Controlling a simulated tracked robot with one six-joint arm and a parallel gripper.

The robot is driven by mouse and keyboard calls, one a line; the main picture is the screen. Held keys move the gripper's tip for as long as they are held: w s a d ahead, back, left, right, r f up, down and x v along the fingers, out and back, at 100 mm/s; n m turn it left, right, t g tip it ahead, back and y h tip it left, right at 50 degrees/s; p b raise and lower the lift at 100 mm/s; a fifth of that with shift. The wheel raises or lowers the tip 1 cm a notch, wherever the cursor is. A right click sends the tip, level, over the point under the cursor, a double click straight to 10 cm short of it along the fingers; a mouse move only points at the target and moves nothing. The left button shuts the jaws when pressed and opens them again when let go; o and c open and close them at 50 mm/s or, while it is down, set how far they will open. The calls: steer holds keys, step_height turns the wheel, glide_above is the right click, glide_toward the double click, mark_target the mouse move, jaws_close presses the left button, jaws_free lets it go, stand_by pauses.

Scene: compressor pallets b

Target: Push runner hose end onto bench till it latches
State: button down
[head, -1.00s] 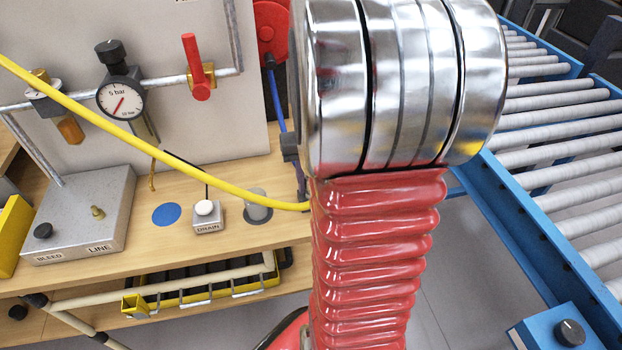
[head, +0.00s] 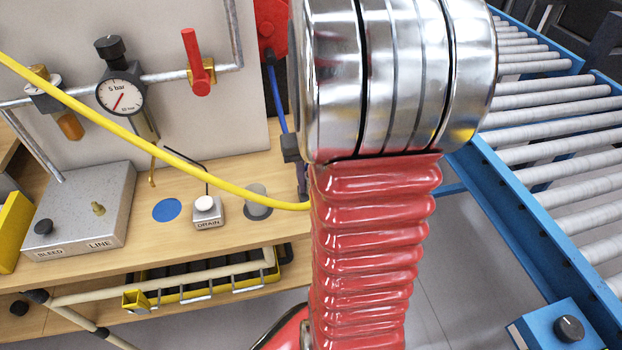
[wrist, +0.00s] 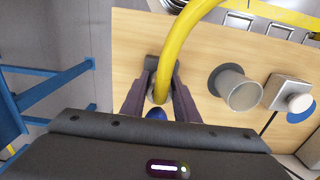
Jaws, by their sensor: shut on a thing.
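The yellow hose (head: 130,120) comes in from the upper left and runs down to my gripper, where my red arm hides part of it. In the wrist view the hose (wrist: 188,42) curves down between the two fingers. My gripper (wrist: 158,92) is shut on its end, which has a small grey part. A blue piece (wrist: 156,113) shows between the fingers nearer the palm. The fingers are over the wooden bench (head: 140,262), beside a grey cylinder (wrist: 241,91) in a dark ring. Whether the hose end is seated on anything is hidden.
A gauge (head: 121,97), red-handled valve (head: 194,55) and pipework stand behind the bench. A grey block marked BLEED and LINE (head: 85,212) and a DRAIN button (head: 206,208) sit on it. A roller conveyor (head: 560,155) is at the right.

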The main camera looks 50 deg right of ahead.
steer(key=shift+f, duration=0.15)
steer(key=c, duration=1.3)
jaws_free()
step_height(320, 180, up, 14)
steer(key=shift+f, duration=0.15)
